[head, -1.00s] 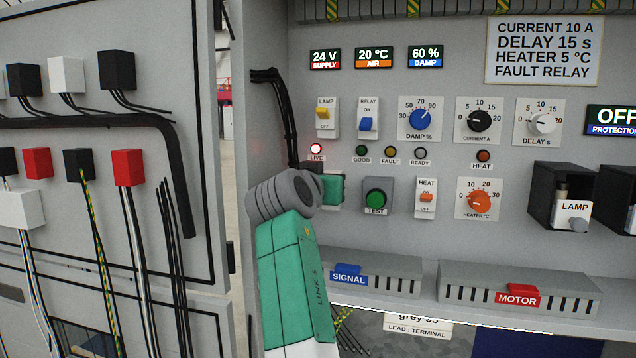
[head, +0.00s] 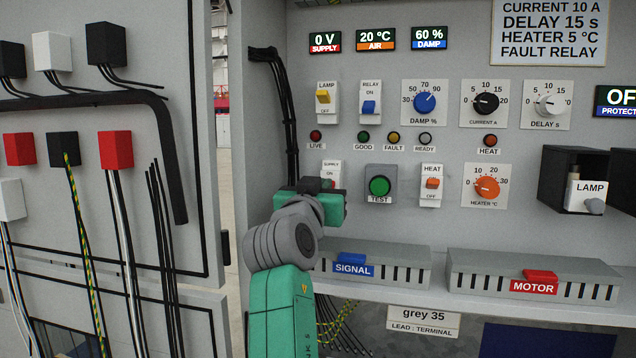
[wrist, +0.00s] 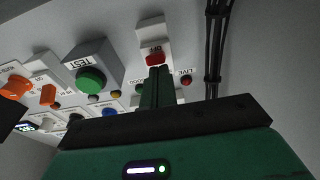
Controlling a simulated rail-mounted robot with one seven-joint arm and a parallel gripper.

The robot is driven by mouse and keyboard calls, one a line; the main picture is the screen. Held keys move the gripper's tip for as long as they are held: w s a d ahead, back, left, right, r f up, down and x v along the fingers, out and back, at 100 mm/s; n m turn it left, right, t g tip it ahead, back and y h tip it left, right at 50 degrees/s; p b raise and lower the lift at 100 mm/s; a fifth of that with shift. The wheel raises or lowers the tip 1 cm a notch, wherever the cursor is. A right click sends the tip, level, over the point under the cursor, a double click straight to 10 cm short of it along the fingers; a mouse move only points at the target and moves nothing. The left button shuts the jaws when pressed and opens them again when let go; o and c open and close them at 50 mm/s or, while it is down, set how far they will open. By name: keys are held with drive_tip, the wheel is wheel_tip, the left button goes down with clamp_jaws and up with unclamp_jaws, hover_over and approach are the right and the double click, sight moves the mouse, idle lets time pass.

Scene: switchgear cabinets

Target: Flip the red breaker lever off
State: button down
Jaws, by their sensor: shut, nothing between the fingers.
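The red breaker lever (wrist: 155,59) sits on a white switch plate in the wrist view, close beside the OFF marking. In the head view the top of its SUPPLY plate (head: 331,168) shows the ON marking; my gripper and wrist hide most of the rest. My gripper (wrist: 157,71) is shut and empty, its fingertips right at the lever; I cannot tell if they touch it. The supply display (head: 325,41) reads 0 V. The LIVE lamp (head: 316,135) is dark red, unlit.
The green TEST button (head: 380,186) and the HEAT switch (head: 432,185) are to the right of the breaker. Black cables (head: 283,110) run down on its left. The SIGNAL box (head: 375,263) sits below on the ledge.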

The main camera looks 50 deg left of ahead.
drive_tip(key=shift+w+a+f, duration=0.1)
drive_tip(key=shift+f, duration=0.4)
drive_tip(key=shift+w+a+f, duration=0.1)
drive_tip(key=shift+f, duration=0.4)
wheel_tip(320, 180, up, 4)
drive_tip(key=s+p, duration=0.2)
drive_tip(key=s+d+f+b, duration=0.3)
drive_tip(key=s+d+f, duration=0.2)
drive_tip(key=f, duration=0.1)
drive_tip(key=shift+s+d, duration=0.25)
idle(0.3)
